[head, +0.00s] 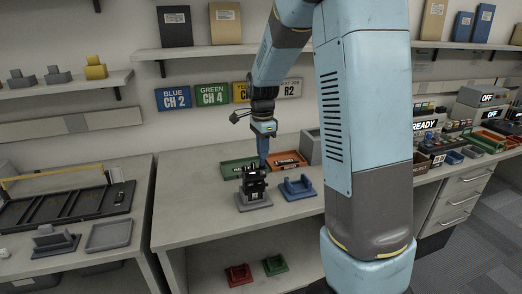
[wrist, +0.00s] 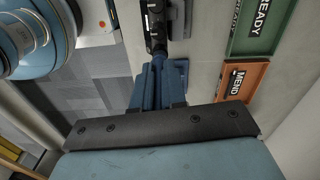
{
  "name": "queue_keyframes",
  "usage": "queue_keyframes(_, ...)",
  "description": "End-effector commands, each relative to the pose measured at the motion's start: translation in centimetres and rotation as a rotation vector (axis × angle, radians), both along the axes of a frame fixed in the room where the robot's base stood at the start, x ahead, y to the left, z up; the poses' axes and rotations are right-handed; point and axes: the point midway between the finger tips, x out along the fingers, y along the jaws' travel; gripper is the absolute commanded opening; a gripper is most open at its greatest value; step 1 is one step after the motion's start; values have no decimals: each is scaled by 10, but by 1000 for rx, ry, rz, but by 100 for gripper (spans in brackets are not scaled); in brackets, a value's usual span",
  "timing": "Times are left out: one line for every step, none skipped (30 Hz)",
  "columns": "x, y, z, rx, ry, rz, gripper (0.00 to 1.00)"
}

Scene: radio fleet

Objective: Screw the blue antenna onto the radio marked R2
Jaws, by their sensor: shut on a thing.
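A black radio (head: 253,183) stands upright in a grey cradle (head: 254,203) on the middle bench; any marking on it is too small to read. In the wrist view the radio (wrist: 155,25) is at the top centre, just beyond my fingertips. My gripper (head: 263,160) points down at the radio's upper right side. Its blue fingers (wrist: 156,80) are closed together on something slim, which appears to be the blue antenna, mostly hidden between them. I cannot tell whether it touches the radio.
An empty blue cradle (head: 299,188) is right of the radio. A green tray (head: 238,168) and an orange tray (head: 288,161) lie behind, with a grey bin (head: 310,147) beside them. Red (head: 239,275) and green (head: 275,265) cradles sit on the lower shelf. The bench's front left is clear.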

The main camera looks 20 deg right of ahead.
Motion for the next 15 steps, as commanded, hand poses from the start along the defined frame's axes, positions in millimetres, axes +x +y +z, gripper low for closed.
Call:
queue_keyframes(0, 0, 0, 0, 1, 1, 0)
queue_keyframes(0, 0, 0, 0, 2, 1, 0)
queue_keyframes(0, 0, 0, 0, 2, 1, 0)
queue_keyframes(0, 0, 0, 0, 1, 2, 12)
queue_keyframes(0, 0, 0, 0, 1, 2, 15)
queue_keyframes(0, 0, 0, 0, 1, 2, 19)
queue_keyframes(0, 0, 0, 0, 1, 2, 22)
queue_keyframes(0, 0, 0, 0, 1, 2, 25)
queue_keyframes(0, 0, 0, 0, 1, 2, 29)
queue_keyframes(0, 0, 0, 0, 1, 2, 31)
queue_keyframes(0, 0, 0, 0, 1, 3, 34)
queue_keyframes(0, 0, 0, 0, 1, 3, 38)
queue_keyframes(0, 0, 0, 0, 1, 3, 41)
queue_keyframes(0, 0, 0, 0, 1, 3, 41)
queue_keyframes(0, 0, 0, 0, 1, 3, 41)
